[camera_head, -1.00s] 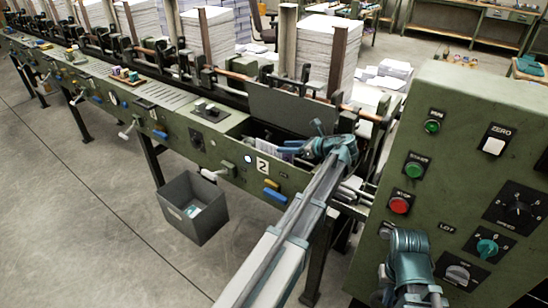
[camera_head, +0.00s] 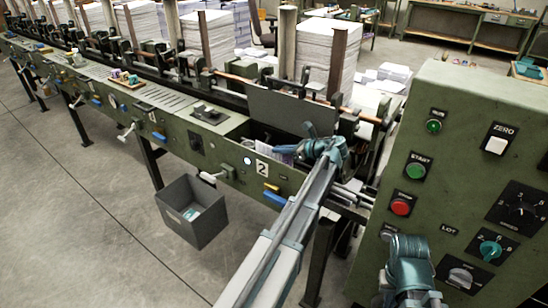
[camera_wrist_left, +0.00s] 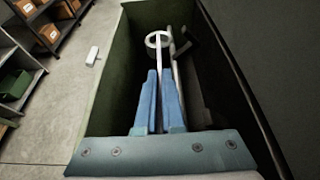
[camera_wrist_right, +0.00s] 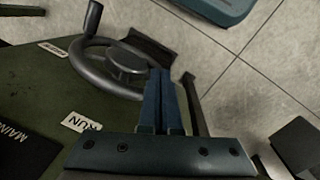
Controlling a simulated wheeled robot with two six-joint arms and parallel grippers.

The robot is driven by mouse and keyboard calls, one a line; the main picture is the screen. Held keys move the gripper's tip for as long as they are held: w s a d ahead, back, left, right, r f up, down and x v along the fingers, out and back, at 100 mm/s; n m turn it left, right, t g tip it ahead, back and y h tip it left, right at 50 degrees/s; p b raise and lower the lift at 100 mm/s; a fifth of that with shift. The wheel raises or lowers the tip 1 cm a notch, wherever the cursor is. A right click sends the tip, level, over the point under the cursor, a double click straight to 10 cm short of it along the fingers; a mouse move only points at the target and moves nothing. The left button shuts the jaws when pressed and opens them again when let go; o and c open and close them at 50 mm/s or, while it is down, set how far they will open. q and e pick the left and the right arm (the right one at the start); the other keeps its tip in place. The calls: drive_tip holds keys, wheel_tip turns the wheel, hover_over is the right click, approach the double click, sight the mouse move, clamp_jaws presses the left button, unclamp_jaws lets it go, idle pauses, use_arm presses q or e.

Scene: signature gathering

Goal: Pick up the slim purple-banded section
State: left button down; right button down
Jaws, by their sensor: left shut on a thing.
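My left gripper (camera_head: 304,152) is at the open pocket beside the "2" label, its fingers low over the pocket. In the left wrist view its two blue fingers (camera_wrist_left: 162,105) are closed on a thin, pale upright edge, the slim section (camera_wrist_left: 159,80). No purple band can be made out on it there. In the head view a pale, purplish piece (camera_head: 281,153) shows in the pocket by the fingers; I cannot tell whether it is the same piece. My right gripper (camera_wrist_right: 160,100) has its fingers together with nothing visible between them, near a handwheel.
The pocket's green walls (camera_wrist_left: 118,75) stand close around the left fingers, with a pale ring (camera_wrist_left: 158,40) ahead of them. A grey bin (camera_head: 192,210) is on the floor below. The green control panel (camera_head: 455,150) stands at right. The handwheel (camera_wrist_right: 125,65) is beside the right gripper.

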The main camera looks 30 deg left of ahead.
use_arm(q)
drive_tip(key=shift+r, duration=0.15)
wheel_tip(320, 180, up, 10)
drive_tip(key=p, duration=1)
